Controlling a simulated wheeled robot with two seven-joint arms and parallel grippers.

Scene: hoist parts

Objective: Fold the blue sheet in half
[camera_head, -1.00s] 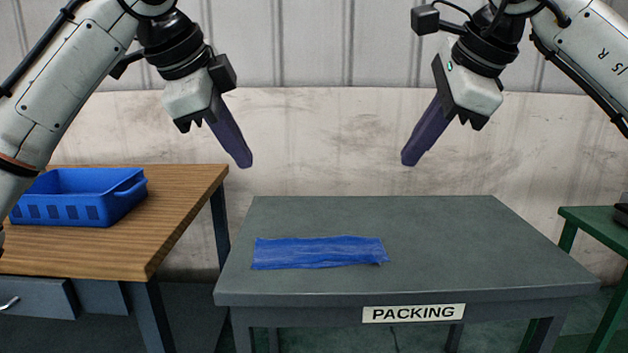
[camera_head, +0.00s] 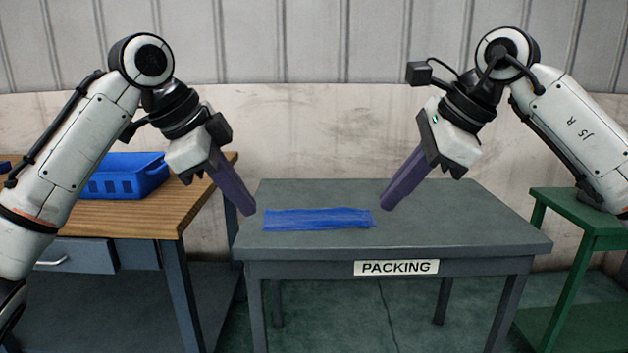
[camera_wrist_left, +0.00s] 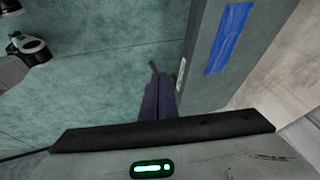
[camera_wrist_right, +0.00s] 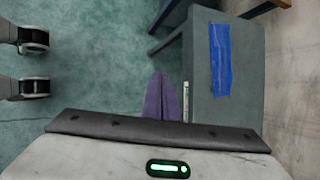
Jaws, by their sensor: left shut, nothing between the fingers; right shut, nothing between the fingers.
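The blue sheet (camera_head: 318,218) lies as a long, narrow, slightly creased strip on the grey packing table (camera_head: 450,232), left of its middle. It also shows in the left wrist view (camera_wrist_left: 229,38) and the right wrist view (camera_wrist_right: 221,60). My left gripper (camera_head: 248,211) is shut and empty, raised just left of the sheet in the head view. My right gripper (camera_head: 386,205) is shut and empty, raised just right of the sheet. In both wrist views the purple fingers are together and apart from the sheet.
A wooden bench (camera_head: 150,217) with a blue basket (camera_head: 127,178) stands at the left. A green stand (camera_head: 578,207) is at the right. The right half of the packing table is bare. A pale wall (camera_head: 330,130) rises behind.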

